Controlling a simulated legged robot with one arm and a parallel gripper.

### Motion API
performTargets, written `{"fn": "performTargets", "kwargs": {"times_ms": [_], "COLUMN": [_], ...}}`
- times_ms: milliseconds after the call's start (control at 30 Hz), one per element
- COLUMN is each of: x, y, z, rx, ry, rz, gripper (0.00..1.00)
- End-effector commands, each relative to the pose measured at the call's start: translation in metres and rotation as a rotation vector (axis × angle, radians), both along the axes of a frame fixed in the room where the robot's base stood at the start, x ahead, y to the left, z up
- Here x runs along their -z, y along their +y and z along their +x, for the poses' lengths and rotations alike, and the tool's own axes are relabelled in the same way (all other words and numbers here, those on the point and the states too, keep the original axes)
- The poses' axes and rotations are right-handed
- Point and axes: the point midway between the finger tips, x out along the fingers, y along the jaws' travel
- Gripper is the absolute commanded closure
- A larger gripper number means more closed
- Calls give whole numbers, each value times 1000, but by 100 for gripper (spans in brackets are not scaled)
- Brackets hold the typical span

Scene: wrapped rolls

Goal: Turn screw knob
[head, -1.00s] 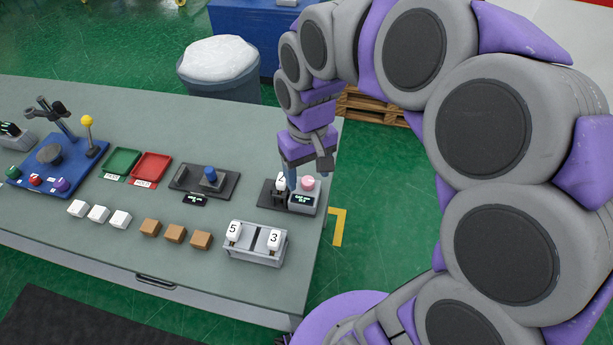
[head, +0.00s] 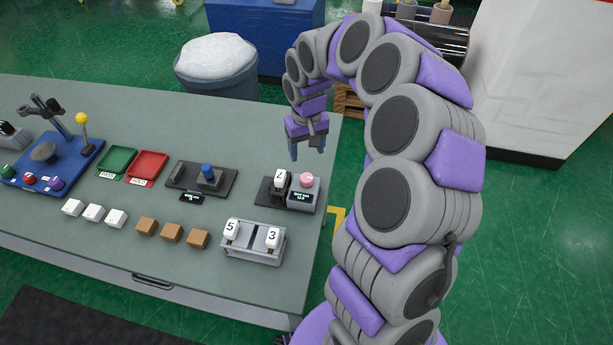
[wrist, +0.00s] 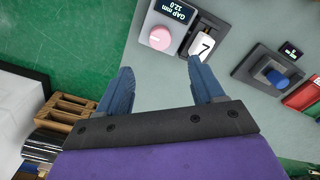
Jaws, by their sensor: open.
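The pink knob (head: 307,180) sits on a small grey box with a dark display (head: 302,197) near the right edge of the table. It also shows in the wrist view (wrist: 160,38), where the display (wrist: 175,11) reads "GAP mm 12.0". A white block marked 7 (wrist: 203,48) stands right beside the knob box, in a dark fixture (head: 270,192). My gripper (head: 307,150) is open and empty, above and behind the knob box and apart from it. In the wrist view my two blue fingers (wrist: 165,85) are spread wide, with the knob ahead of them.
A blue knob on a dark plate (head: 184,180) lies left of the knob box. A grey holder (head: 253,254) with blocks 5 and 3 stands in front. Green and red trays, white and brown cubes and a blue panel (head: 27,179) are further left. The table's right edge is close.

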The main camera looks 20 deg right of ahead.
Motion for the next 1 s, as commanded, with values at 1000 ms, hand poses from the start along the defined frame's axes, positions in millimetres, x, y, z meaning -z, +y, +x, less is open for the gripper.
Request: {"fn": "performTargets", "kwargs": {"times_ms": [1000], "x": [119], "y": [0], "z": [-1], "rx": [0], "ry": [-1], "rz": [1], "gripper": [33]}}
